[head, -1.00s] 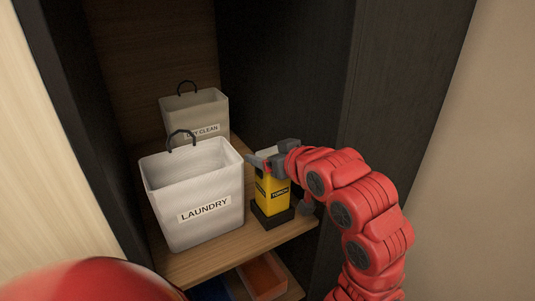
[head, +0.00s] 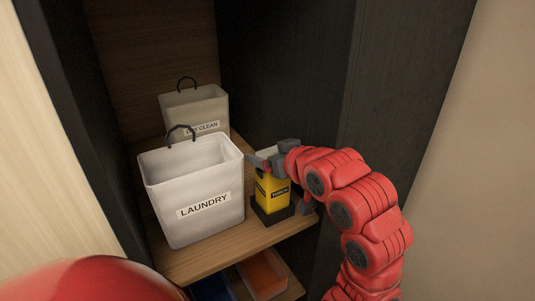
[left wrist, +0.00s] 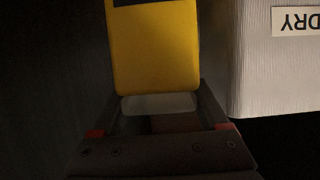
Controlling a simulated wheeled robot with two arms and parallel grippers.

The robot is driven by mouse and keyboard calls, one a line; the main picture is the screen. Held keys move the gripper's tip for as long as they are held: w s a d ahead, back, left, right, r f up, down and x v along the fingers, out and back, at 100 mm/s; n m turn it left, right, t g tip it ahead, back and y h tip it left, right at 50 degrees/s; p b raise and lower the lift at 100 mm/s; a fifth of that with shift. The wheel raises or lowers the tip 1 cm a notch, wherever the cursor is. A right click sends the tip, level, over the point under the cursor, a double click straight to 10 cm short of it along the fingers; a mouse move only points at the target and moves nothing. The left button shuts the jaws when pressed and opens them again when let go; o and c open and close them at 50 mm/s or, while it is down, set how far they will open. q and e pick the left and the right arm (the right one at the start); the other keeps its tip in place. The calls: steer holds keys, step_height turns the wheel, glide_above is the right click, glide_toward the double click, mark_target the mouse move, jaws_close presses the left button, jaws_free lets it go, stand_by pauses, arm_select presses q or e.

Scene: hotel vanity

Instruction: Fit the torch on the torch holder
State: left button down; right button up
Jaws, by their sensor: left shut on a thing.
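The yellow torch (head: 270,190) with a dark TORCH label stands upright at the right of the shelf, its lower end at the black torch holder (head: 272,217). Whether it is fully seated cannot be told. My left gripper (head: 268,158) is shut on the torch's pale top end from above. The left wrist view shows the yellow body (left wrist: 155,50) beyond the fingers (left wrist: 158,112), with the pale end between them. The holder is not visible in the wrist view. My right gripper is not in view.
A white LAUNDRY basket (head: 190,180) stands close left of the torch, and a DRY CLEAN basket (head: 195,108) is behind it. The wooden shelf (head: 225,250) ends just in front. A dark cabinet wall (head: 290,80) is at the right. An orange bin (head: 262,275) sits below.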

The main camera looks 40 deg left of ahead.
arm_select(q)
steer(key=shift+f+b, duration=0.55)
steer(key=shift+f, duration=0.2)
jaws_free()
